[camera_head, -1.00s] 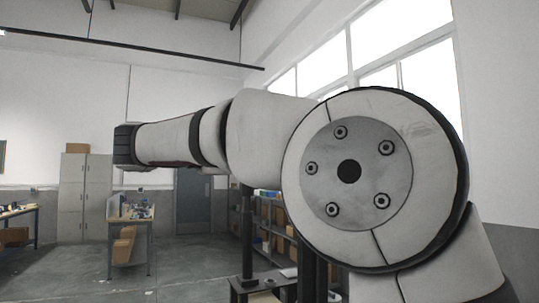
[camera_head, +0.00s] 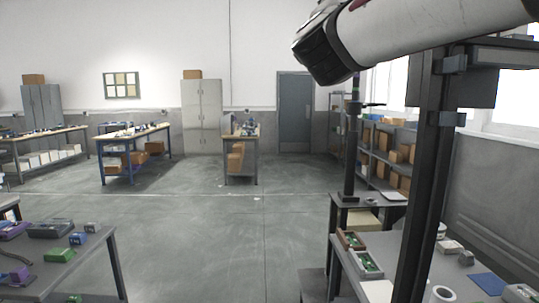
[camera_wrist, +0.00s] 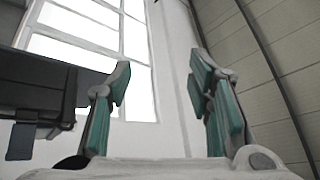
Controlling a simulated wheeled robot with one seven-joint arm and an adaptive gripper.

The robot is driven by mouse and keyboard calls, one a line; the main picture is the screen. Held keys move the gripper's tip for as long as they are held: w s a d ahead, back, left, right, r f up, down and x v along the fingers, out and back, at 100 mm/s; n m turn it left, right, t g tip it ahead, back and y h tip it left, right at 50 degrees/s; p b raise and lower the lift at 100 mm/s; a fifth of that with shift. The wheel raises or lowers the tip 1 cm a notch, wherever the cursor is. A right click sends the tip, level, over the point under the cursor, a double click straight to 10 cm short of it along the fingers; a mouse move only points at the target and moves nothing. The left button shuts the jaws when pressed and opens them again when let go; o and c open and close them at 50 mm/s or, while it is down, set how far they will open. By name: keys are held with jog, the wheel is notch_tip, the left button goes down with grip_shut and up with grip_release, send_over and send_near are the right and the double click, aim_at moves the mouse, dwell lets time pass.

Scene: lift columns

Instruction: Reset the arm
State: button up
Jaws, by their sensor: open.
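My arm (camera_head: 400,35) reaches in from the upper right of the head view. Its dark end points left and a little down, above the work area. My gripper (camera_wrist: 165,85) shows in the wrist view with its two teal-padded fingers spread apart. Nothing is between the fingers. The fingers do not show in the head view.
A dark post (camera_head: 425,180) stands at the right, close to my arm. A bench (camera_head: 345,270) with bins is below it. A table (camera_head: 100,260) with small parts is at lower left. The floor (camera_head: 240,240) between is clear. Shelves (camera_head: 383,160) and workbenches stand farther back.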

jog(key=s+a+f+n+g+y, duration=0.1)
jog(key=s+f+n+g+y, duration=0.25)
jog(key=f, duration=0.45)
jog(key=s+a+f+n+g+y, duration=0.1)
jog(key=s+f+n+g+y, duration=0.15)
jog(key=f+n, duration=0.4)
jog(key=s+a+f+n+g+y, duration=0.1)
jog(key=s+f+n+g+y, duration=0.2)
jog(key=f, duration=0.6)
jog(key=s+d+f+n+g, duration=0.1)
jog(key=s+d+f+g, duration=0.3)
jog(key=s+f, duration=0.6)
jog(key=s+d+f+n+g+h, duration=0.1)
jog(key=s+d+f+g, duration=0.2)
jog(key=s+f, duration=0.7)
jog(key=shift+s+d+f+g, duration=0.25)
jog(key=shift+s+d+g, duration=0.25)
jog(key=shift+s, duration=0.3)
